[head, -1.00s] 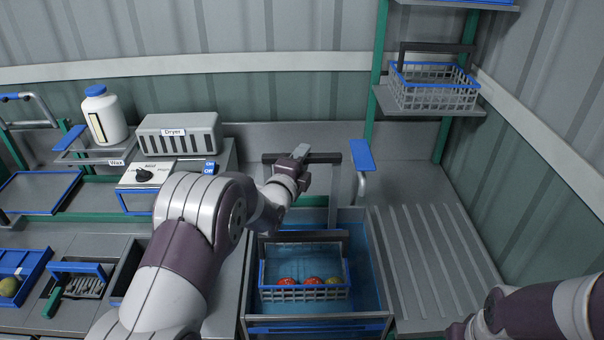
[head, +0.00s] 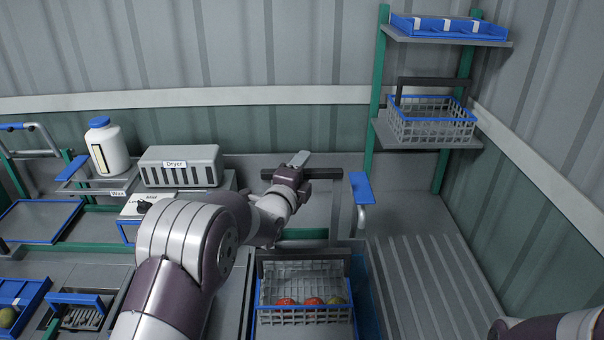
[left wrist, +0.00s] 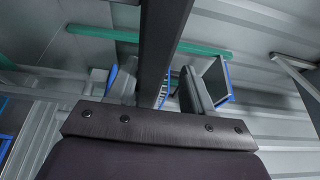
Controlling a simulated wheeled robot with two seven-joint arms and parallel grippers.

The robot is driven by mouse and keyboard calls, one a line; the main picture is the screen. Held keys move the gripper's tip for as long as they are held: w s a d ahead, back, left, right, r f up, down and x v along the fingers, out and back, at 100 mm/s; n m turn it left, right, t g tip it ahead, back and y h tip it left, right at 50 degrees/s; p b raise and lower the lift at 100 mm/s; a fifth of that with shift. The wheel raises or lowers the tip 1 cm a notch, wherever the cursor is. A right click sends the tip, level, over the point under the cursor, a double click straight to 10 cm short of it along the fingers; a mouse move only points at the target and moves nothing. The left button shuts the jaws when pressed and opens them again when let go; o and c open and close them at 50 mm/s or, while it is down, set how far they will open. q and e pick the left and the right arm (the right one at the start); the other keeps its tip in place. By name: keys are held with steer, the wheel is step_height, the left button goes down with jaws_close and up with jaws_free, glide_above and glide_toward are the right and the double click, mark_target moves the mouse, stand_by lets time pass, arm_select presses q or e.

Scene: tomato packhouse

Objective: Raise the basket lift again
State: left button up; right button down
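The basket lift's dark crossbar (head: 330,173) is above the back of the blue water tank (head: 372,310). A wire basket (head: 302,320) with a blue rim, holding several red and greenish tomatoes, stands at the tank. My left gripper (head: 300,161) is at the left part of the crossbar. In the left wrist view the crossbar (left wrist: 160,45) passes between the spread fingers of my left gripper (left wrist: 158,88). It lies along one finger, and a gap shows beside the other. My right forearm shows at the lower right; its gripper is out of view.
A shelf at the right holds another wire basket (head: 430,130), with a blue tray (head: 450,27) above. A blue-topped handle (head: 362,190) stands just right of the crossbar. The dryer (head: 180,167) and wax bottle (head: 106,147) are at the left. The ribbed drainboard (head: 430,290) is clear.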

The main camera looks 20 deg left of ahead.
arm_select(q)
steer(key=shift+f, duration=0.25)
steer(key=shift+s+f+b, duration=0.15)
steer(key=shift+s+b, duration=0.15)
steer(key=shift+s, duration=0.25)
steer(key=s+a+b, duration=0.1)
steer(key=s+b, duration=0.1)
steer(key=s, duration=0.9)
steer(key=shift+s+a+b, duration=0.2)
steer(key=shift+s+b, duration=0.1)
steer(key=shift+b, duration=0.1)
